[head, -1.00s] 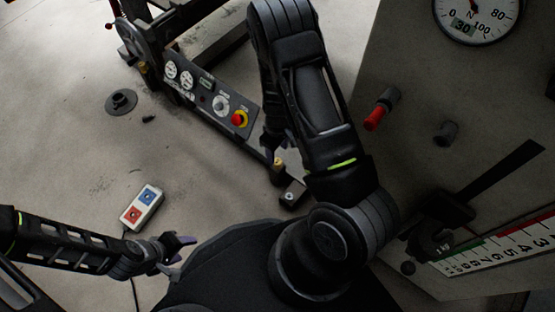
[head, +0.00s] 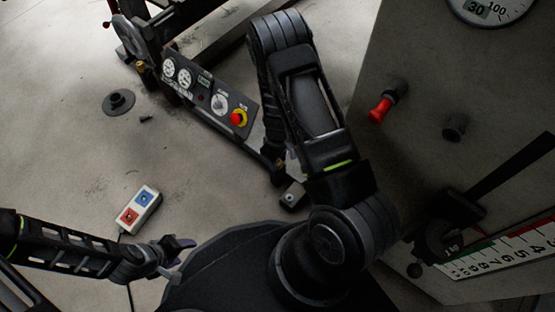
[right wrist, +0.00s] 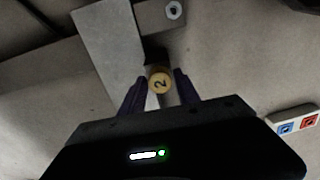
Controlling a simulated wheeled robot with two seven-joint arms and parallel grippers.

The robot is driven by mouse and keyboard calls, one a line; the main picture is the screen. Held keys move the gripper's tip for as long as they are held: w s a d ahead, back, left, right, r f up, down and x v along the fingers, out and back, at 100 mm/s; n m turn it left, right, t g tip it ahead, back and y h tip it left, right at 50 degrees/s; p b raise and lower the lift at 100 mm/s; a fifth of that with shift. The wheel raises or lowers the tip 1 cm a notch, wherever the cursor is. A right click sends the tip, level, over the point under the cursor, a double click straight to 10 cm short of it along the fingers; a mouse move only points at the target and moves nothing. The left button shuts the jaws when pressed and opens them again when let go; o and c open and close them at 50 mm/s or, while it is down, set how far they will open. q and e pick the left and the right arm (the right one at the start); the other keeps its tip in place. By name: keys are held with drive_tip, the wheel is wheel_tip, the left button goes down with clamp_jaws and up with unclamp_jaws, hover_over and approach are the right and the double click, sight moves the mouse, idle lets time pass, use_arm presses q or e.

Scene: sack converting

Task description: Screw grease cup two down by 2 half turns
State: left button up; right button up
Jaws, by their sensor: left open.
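Grease cup two, a brass cap marked 2 (right wrist: 160,81), is in the middle of the right wrist view, between the fingertips of my right gripper (right wrist: 161,86). The purple fingers stand on either side of it with what looks like a narrow gap, so the gripper appears open around it. In the head view my right gripper (head: 276,167) is low beside the machine's bottom rail, and the cup is hidden there. My left gripper (head: 180,255) is open and empty at the lower left.
A sloping panel (head: 205,98) with gauges and a red stop button is left of my right arm. A pendant with blue and red buttons (head: 140,210) lies on the floor. A grey cabinet (head: 420,70) with a red knob (head: 380,110) stands close on the right.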

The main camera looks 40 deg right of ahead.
clamp_jaws()
drive_tip(key=shift+m, duration=0.4)
